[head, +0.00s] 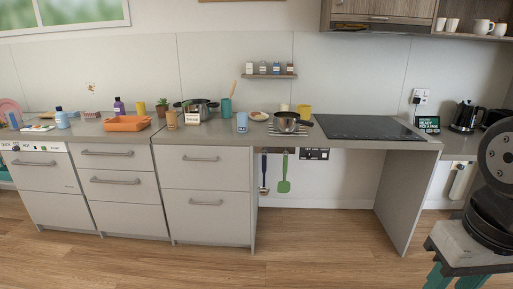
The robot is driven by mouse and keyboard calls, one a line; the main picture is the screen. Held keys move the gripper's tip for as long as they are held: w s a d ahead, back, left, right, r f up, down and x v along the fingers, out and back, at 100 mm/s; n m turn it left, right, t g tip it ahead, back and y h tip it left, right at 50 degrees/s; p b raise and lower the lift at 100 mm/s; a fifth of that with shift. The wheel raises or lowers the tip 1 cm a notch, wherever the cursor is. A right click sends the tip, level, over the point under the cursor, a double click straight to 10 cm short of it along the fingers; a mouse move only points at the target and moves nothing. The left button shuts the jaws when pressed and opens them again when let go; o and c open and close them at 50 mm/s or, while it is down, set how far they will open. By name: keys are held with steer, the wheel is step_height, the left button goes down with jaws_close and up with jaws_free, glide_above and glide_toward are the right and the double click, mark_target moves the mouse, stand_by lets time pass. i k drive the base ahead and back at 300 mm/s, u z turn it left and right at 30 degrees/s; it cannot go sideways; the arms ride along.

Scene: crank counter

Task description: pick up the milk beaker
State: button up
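A light blue beaker (242,122) stands upright near the counter's front edge, left of the steel pan. It has a small mark on its side. I cannot tell for sure whether it is the milk beaker, as other cups stand nearby. My gripper (456,278) is at the bottom right, far from the beaker and in front of the counter. Its teal fingers run out of the picture at the bottom, so their tips are hidden. Nothing held shows.
A yellow cup (305,112), a teal utensil holder (226,108), a pot (200,108) and an orange dish (127,123) share the counter. Wooden floor in front is clear.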

mark_target(242, 117)
steer(key=i, duration=0.2)
steer(key=u, duration=0.9)
steer(key=i, duration=2.7)
steer(key=z, duration=2.05)
